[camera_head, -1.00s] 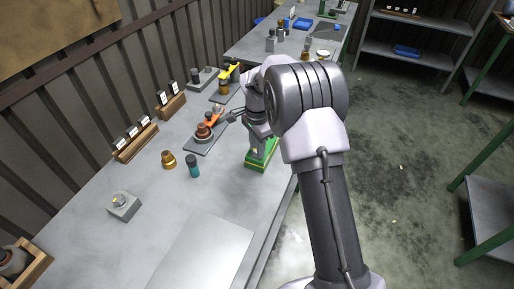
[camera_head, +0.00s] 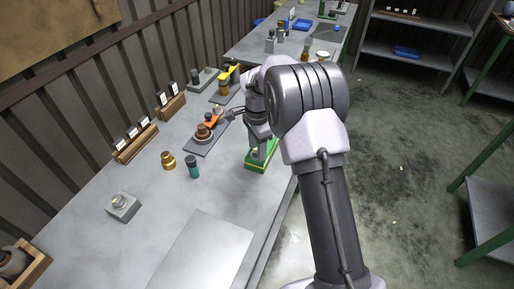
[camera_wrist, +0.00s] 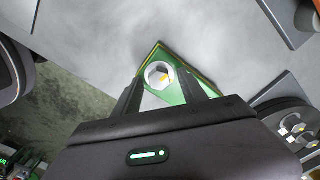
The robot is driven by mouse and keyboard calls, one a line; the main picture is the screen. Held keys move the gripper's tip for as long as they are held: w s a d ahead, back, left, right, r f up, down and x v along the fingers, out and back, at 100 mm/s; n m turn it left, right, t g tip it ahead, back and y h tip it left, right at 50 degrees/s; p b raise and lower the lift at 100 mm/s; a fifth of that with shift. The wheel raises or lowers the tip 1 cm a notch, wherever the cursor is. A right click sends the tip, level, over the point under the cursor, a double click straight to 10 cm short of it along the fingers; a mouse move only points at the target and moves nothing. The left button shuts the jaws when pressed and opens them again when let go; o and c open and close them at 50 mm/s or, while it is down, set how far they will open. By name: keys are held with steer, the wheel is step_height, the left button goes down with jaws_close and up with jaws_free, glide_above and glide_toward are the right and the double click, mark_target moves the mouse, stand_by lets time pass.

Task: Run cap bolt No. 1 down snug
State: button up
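A green block with a yellow rim (camera_head: 258,165) sits near the bench's right edge in the head view. In the wrist view its green top (camera_wrist: 172,97) lies beneath my fingers. A pale hexagonal part (camera_wrist: 158,75), likely the bolt head, shows on it between my fingertips. My gripper (camera_wrist: 160,76) points down over the block. Its two dark fingers stand apart, one on each side of the hexagon, with a narrow gap showing. In the head view my gripper (camera_head: 262,140) is just above the block, partly hidden by my arm. No bolt number is readable.
A dark plate (camera_head: 201,146) with a brown round part and an orange piece lies left of the block. A brass part (camera_head: 168,160) and a teal cylinder (camera_head: 193,167) stand nearer. A grey block (camera_head: 123,207) is at left.

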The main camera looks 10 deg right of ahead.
step_height(320, 180, up, 17)
steer(key=p, duration=0.6)
steer(key=shift+r, duration=0.2)
steer(key=s+a+r+n+t+y+b, duration=0.1)
steer(key=s+r+n+b, duration=0.15)
steer(key=s+r, duration=0.35)
steer(key=s+a+r+n+t+b, duration=0.1)
steer(key=s+r+n+t, duration=0.2)
steer(key=s, duration=0.5)
steer(key=s+a+f+n+t+b, duration=0.1)
steer(key=s+f+n, duration=0.1)
steer(key=s, duration=0.7)
steer(key=s+a+f+n+y+b, duration=0.1)
steer(key=s+f+n, duration=0.1)
steer(key=s, duration=0.8)
steer(key=shift+s+f+n+t+b, duration=0.15)
steer(key=shift+f+n+t+b, duration=0.2)
steer(key=shift+n, duration=0.3)
